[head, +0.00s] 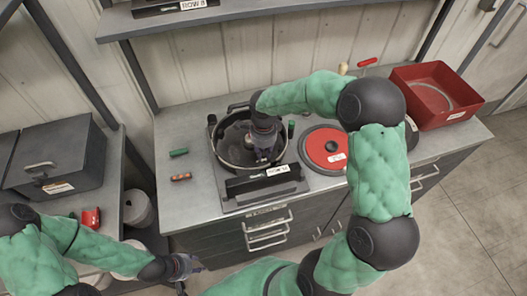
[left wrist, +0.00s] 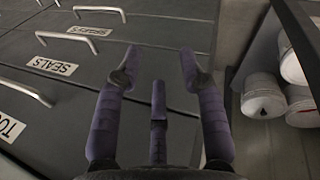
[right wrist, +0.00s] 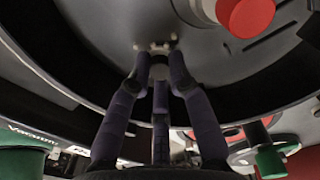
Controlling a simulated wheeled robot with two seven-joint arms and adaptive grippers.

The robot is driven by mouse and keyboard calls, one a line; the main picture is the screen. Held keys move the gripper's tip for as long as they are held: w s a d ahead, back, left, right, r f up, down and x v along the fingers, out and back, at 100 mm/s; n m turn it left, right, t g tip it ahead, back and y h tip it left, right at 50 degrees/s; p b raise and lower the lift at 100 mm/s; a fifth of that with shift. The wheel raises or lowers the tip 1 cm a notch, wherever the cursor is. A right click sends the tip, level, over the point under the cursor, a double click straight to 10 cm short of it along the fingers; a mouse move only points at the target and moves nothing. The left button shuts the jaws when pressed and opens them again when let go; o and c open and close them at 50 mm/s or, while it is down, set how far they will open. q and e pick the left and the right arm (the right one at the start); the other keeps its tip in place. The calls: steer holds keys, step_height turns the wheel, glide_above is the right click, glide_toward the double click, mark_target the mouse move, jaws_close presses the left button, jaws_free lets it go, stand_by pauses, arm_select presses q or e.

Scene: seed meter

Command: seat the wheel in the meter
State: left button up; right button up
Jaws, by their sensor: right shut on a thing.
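The round dark meter (head: 213,140) stands on the bench with a label plate at its front. My right gripper (head: 264,156) reaches down inside its rim. In the right wrist view my right gripper (right wrist: 159,62) is shut on a small hub (right wrist: 157,45) in the middle of a grey round face (right wrist: 105,25), apparently the wheel. A wide dark band (right wrist: 75,55) curves around this face. I cannot tell whether the wheel sits fully down. My left gripper (head: 187,266) is low in front of the bench, open and empty; its spread fingers show in the left wrist view (left wrist: 158,68).
A red disc with a black knob (head: 318,158) lies right of the meter. A red bin (head: 405,90) stands at the back right. A green cylinder (head: 179,153) and a brown one (head: 181,176) lie left. Drawers with handles (left wrist: 70,70) face my left gripper.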

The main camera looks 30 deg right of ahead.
steer(key=shift+f+b, duration=0.3)
steer(key=shift+b, duration=0.2)
stand_by(0.9)
stand_by(0.4)
steer(key=o, duration=1)
steer(key=shift+c, duration=0.2)
steer(key=shift+r, duration=0.2)
steer(key=shift+c, duration=0.4)
step_height(320, 180, up, 9)
steer(key=p, duration=0.5)
steer(key=shift+p, duration=0.35)
steer(key=shift+r, duration=0.1)
